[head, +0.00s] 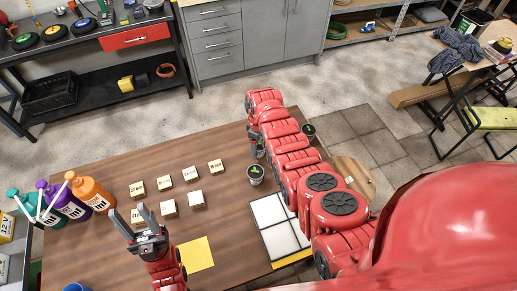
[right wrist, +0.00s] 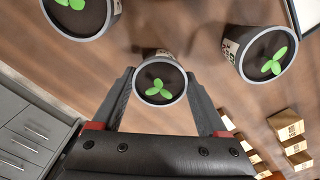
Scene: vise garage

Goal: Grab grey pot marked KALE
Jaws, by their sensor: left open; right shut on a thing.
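Three small grey pots with dark soil and green seedlings show in the right wrist view. My right gripper (right wrist: 162,82) has its fingers on both sides of the middle pot (right wrist: 148,55) and is shut on it. Its label is not readable. A second pot (right wrist: 232,50) stands to the right, with print too small to read. A third pot (right wrist: 72,28) is at the top left. In the head view, the held pot (head: 259,152) is partly hidden by my right arm. My left gripper (head: 134,217) is open and empty over the table.
Several small labelled blocks (head: 191,174) stand left of the pots on the wooden table (head: 110,165). A white-celled tray (head: 270,210) lies near my right arm. Coloured bottles (head: 92,192) stand at the left edge. A yellow sheet (head: 197,254) lies near my left gripper.

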